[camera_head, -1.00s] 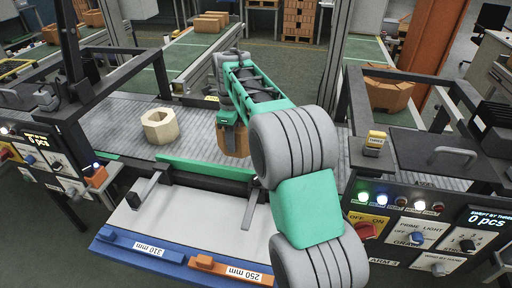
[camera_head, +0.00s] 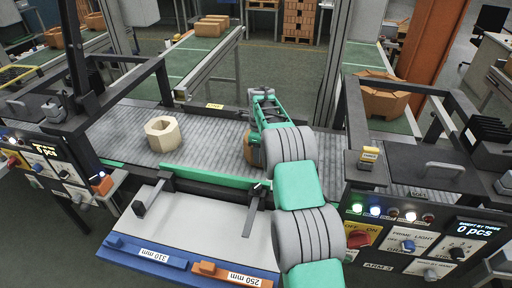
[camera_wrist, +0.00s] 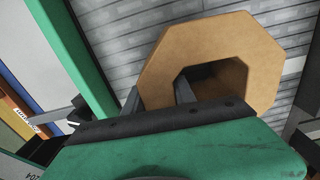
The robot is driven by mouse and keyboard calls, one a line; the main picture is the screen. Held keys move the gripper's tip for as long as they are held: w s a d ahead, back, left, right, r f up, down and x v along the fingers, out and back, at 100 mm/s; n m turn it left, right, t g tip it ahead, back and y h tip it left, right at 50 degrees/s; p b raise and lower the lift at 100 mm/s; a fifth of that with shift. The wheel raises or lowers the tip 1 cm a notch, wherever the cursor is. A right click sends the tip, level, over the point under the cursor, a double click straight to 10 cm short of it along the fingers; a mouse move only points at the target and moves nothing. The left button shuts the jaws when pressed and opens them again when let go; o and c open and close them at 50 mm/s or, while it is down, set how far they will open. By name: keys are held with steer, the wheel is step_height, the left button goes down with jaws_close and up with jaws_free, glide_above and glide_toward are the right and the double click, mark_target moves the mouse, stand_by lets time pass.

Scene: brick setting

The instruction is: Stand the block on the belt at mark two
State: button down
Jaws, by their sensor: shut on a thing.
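The block (camera_wrist: 215,42) is a tan-orange eight-sided ring with a hole through it. In the wrist view my gripper (camera_wrist: 158,98) is shut on its wall, one finger in the hole and one outside. In the head view the block (camera_head: 248,150) shows only as a brown edge over the grey ribbed belt (camera_head: 213,138), mostly behind my arm. My gripper there is largely hidden by my arm links. I cannot tell whether the block touches the belt. A yellow label (camera_head: 215,106) on the belt's far rail is too small to read.
A cream ring-shaped block (camera_head: 162,134) sits on the belt to the left. A green strip (camera_head: 215,176) runs along the belt's near edge. Another yellow label (camera_head: 369,154) stands by the right-hand panel. Black frames flank the belt. The belt between the cream block and my gripper is clear.

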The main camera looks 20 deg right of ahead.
steer(key=shift+w+f, duration=0.1)
steer(key=shift+f, duration=0.55)
steer(key=c, duration=1)
jaws_free()
steer(key=shift+f, duration=0.15)
steer(key=r, duration=0.4)
steer(key=r+b, duration=0.1)
steer(key=r, duration=0.3)
steer(key=r+b, duration=0.1)
steer(key=r, duration=0.4)
steer(key=shift+s+a, duration=0.2)
steer(key=shift+s, duration=0.05)
steer(key=s+a+r+n+t, duration=0.1)
steer(key=s+a+r+n, duration=0.4)
steer(key=s+n, duration=0.4)
steer(key=s+a+r+n+t, duration=0.2)
steer(key=s+a+r+n, duration=0.4)
steer(key=s, duration=0.5)
steer(key=s+a+f+n, duration=0.1)
steer(key=s+f+n, duration=0.1)
steer(key=s+n, duration=0.1)
steer(key=s+a+f+n, duration=0.1)
steer(key=s+f+n, duration=0.2)
steer(key=s+n, duration=0.1)
steer(key=s+f+n+t, duration=0.1)
steer(key=s+f+n, duration=0.2)
steer(key=s, duration=0.3)
steer(key=shift+s+a, duration=0.1)
steer(key=shift+a, duration=0.3)
